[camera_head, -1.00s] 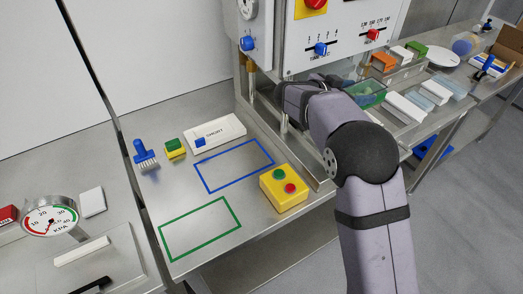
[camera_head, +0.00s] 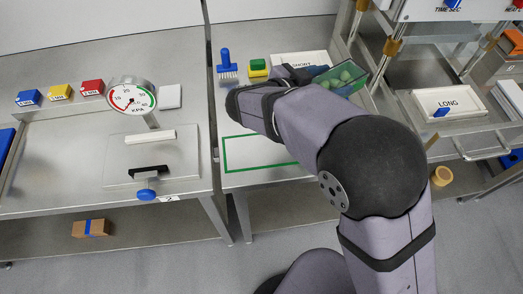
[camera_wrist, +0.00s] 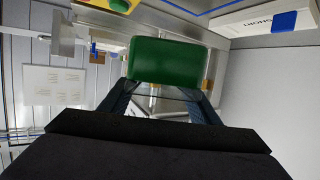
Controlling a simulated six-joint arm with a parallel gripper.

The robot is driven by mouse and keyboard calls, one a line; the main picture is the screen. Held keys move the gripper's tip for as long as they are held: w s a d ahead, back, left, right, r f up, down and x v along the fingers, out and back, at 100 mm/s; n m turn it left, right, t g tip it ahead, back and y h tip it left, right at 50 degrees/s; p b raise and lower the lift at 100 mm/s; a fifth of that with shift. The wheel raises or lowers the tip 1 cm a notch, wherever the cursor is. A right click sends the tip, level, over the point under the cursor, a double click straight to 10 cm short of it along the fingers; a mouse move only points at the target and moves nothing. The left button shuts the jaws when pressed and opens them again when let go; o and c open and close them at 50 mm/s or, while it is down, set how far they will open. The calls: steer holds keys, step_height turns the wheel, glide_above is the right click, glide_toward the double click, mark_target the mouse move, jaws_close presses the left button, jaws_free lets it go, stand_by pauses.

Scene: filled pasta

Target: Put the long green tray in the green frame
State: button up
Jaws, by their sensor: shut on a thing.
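The long green tray (camera_head: 343,78) is see-through and holds several round pale-green pieces. My gripper (camera_wrist: 162,90) is shut on it, and in the wrist view the tray's green end (camera_wrist: 165,62) stands between and beyond the fingers. In the head view my wrist hides most of the fingers, and the tray is held above the right bench, at its back right. The green frame (camera_head: 258,168) is an outline on the front of that bench. It looks empty, with its right part hidden by my arm. The tray is behind and to the right of it, apart from it.
A blue brush (camera_head: 226,64), a green and yellow block (camera_head: 258,69) and a white SHORT box (camera_head: 298,58) stand along the bench's back. A pressure gauge (camera_head: 131,97) stands on the left bench. A white LONG tray (camera_head: 452,103) is at right.

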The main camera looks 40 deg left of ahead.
steer(key=s+a+f+n+y+b, duration=0.1)
steer(key=s+a, duration=0.2)
steer(key=s, duration=0.3)
steer(key=s+a+f+n+t+y+b, duration=0.1)
steer(key=s+a+n+y, duration=0.15)
steer(key=s, duration=0.35)
steer(key=s+a+f+y+b, duration=0.1)
steer(key=s+a, duration=0.2)
steer(key=s, duration=0.4)
steer(key=shift+w+f+p, duration=0.15)
steer(key=shift+f+p, duration=0.05)
steer(key=shift+f, duration=2.25)
steer(key=shift+w+f+p, duration=0.1)
steer(key=shift+f+p, duration=0.1)
steer(key=shift+f, duration=2.2)
steer(key=shift+f, duration=0.1)
steer(key=o, duration=0.8)
steer(key=shift+f, duration=0.1)
steer(key=o, duration=0.4)
